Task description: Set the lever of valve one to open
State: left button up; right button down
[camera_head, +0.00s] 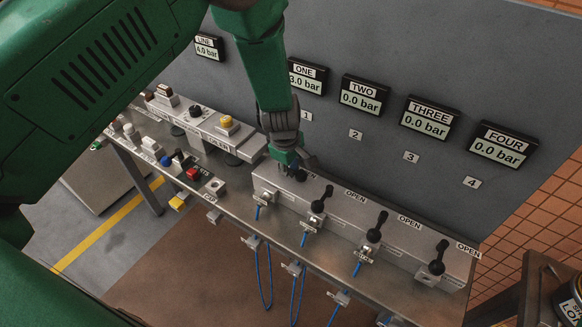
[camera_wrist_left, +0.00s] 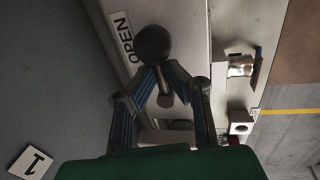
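The lever of valve one (camera_head: 300,176) is a dark handle at the left end of the grey valve box (camera_head: 345,214), partly hidden by my left gripper (camera_head: 296,162). In the left wrist view its round black knob (camera_wrist_left: 153,43) is beside an OPEN label (camera_wrist_left: 122,36). The two fingers of my left gripper (camera_wrist_left: 165,76) slant in toward each other just below the knob, with part of the stem showing between them. I cannot tell whether they press on the lever. My right gripper is not in view.
Levers two (camera_head: 321,200), three (camera_head: 377,228) and four (camera_head: 439,257) stand along the box to the right. Gauge one (camera_head: 307,78) is on the grey wall behind. A raised block with a yellow button (camera_head: 226,122) is close on the left. Blue cables (camera_head: 267,275) hang in front.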

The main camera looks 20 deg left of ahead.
pick_arm(q)
jog(key=o, duration=0.3)
jog(key=shift+s+d+f, duration=0.15)
jog(key=shift+d, duration=0.1)
jog(key=shift+r, duration=0.25)
notch_tip(320, 180, up, 11)
jog(key=s, duration=0.2)
jog(key=shift+r, duration=0.15)
jog(key=shift+a, duration=0.2)
